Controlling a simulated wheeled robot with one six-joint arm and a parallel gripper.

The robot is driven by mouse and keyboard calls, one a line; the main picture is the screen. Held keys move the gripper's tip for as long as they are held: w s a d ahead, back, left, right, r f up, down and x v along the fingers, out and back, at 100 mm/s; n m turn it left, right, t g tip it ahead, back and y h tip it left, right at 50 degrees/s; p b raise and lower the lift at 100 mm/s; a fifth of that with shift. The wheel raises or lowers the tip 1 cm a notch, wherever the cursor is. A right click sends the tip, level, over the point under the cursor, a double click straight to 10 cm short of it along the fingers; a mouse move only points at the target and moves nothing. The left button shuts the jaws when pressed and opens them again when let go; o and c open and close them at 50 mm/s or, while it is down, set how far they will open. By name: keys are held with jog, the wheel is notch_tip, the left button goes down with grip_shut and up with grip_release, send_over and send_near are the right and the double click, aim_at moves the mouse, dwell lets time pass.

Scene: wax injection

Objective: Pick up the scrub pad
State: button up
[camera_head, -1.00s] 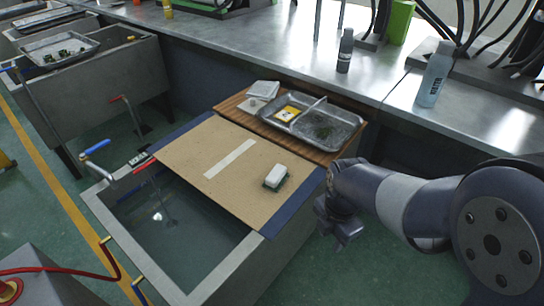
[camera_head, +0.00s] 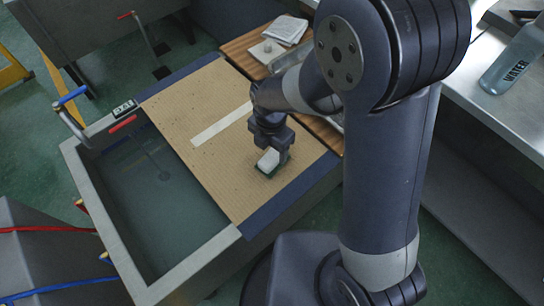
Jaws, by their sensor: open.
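The scrub pad (camera_head: 268,162) is a small block with a white top and a dark green underside. It lies on the tan board (camera_head: 220,110) near the board's right edge, below the right end of the pale strip. My gripper (camera_head: 272,154) is open and points down at the pad from above. Its fingers are at or just over the pad, and one finger hides part of the pad's right side. I cannot tell whether the fingers touch it.
The board lies over part of a water-filled sink (camera_head: 165,190) with a raised rim. A wooden shelf (camera_head: 240,45) behind it holds a white cloth (camera_head: 285,30); my arm hides most of the tray there.

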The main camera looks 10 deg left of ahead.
aim_at(273, 155)
jog(key=shift+w+d+f, duration=0.1)
jog(key=shift+f, duration=0.95)
jog(key=shift+d+f, duration=0.1)
jog(key=shift+f, duration=0.95)
jog(key=shift+c, duration=0.5)
jog(key=c, duration=1)
notch_tip(273, 155, up, 10)
jog(key=shift+r, duration=0.1)
jog(key=o, duration=0.4)
jog(key=shift+c, duration=1.3)
